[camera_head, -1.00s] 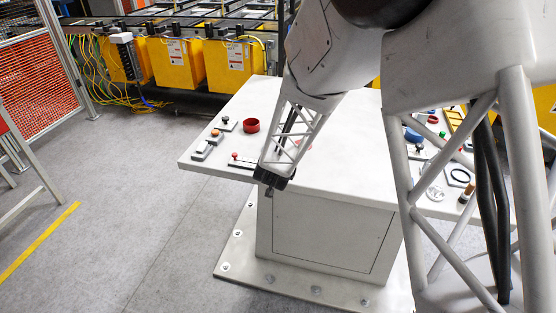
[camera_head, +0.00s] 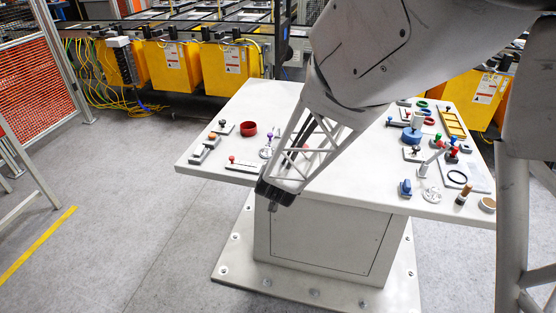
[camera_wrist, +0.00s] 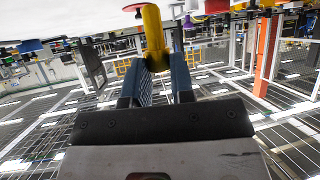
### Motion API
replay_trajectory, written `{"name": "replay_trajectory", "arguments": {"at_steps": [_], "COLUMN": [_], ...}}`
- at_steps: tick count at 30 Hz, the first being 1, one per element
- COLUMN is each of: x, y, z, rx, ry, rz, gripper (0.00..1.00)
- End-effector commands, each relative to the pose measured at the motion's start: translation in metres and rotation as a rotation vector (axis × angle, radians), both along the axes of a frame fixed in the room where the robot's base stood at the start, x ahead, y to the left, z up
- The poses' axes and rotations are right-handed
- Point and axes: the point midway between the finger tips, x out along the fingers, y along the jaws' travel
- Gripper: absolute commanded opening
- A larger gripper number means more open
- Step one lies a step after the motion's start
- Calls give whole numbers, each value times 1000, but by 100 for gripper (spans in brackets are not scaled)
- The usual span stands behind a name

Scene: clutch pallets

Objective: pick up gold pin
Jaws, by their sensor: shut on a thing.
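My gripper (camera_head: 273,200) is at the table's front edge in the head view, fingers pointing down. In the wrist view its two dark blue fingers (camera_wrist: 158,82) are shut on the gold pin (camera_wrist: 154,38), a yellow rod that sticks out beyond the fingertips. I cannot make the pin out in the head view.
A blue part (camera_head: 411,137), a yellow tray (camera_head: 451,122) and several small parts crowd the right. The floor in front is clear.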

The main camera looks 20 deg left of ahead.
Motion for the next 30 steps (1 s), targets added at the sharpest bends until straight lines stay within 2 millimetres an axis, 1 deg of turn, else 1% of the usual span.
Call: {"name": "replay_trajectory", "arguments": {"at_steps": [1, 6, 12, 15, 21, 30], "x": [-8, -30, -50, -57, -64, -66], "y": [-4, -17, -28, -32, -36, -37], "z": [1, 4, 6, 7, 7, 7], "rx": [0, 0, 0, 0, 0, 0], "ry": [0, -2, -1, -1, 0, 0], "rz": [0, 0, -1, -1, -1, -1], "gripper": [0, 0, 0, 0, 0, 0]}}
